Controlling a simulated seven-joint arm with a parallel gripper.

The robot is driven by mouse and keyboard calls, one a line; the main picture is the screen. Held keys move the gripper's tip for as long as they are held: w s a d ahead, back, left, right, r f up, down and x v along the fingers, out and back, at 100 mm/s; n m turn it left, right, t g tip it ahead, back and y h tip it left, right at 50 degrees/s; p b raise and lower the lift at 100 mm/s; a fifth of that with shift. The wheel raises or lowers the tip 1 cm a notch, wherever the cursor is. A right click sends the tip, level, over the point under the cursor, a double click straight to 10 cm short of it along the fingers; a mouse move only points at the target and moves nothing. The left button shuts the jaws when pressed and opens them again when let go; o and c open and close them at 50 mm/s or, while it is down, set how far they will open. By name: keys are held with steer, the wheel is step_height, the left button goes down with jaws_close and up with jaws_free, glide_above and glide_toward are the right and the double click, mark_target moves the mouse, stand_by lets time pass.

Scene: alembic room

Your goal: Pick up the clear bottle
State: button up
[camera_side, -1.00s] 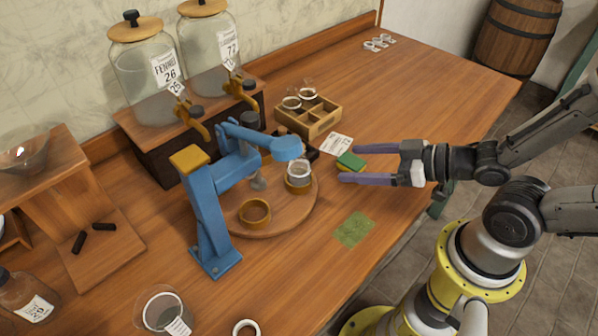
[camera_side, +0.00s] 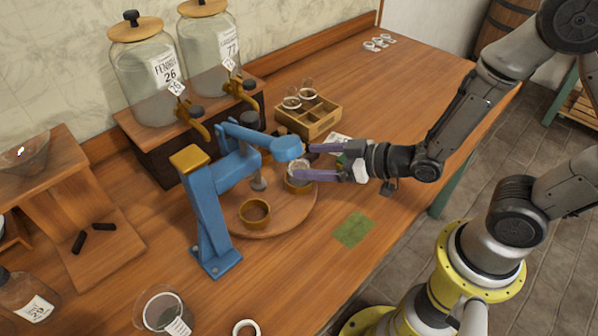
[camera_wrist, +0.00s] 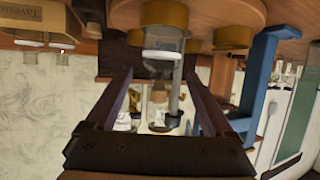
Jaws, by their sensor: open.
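The clear bottle (camera_side: 296,169) stands in a brass ring holder (camera_side: 299,187) on the round wooden turntable (camera_side: 285,220), beside the head of the blue press (camera_side: 285,148). My gripper (camera_side: 304,161) is open and level, with its purple fingers reaching to the bottle from the right. In the side view the fingers partly cover the bottle. In the wrist view, which is upside down, the bottle (camera_wrist: 165,45) shows upright in its ring, ahead of and between the open fingers (camera_wrist: 158,82). Contact cannot be told.
A second brass ring (camera_side: 254,213) on the turntable is empty. A wooden crate (camera_side: 322,128) with small glass vessels stands behind my gripper. Two large jars (camera_side: 150,75) stand at the back. A green mat (camera_side: 353,230) lies at the front, with bare table around it.

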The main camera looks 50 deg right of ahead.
mark_target(305, 160)
steer(key=shift+x, duration=1.9)
steer(key=shift+r, duration=0.1)
steer(key=shift+c, duration=0.3)
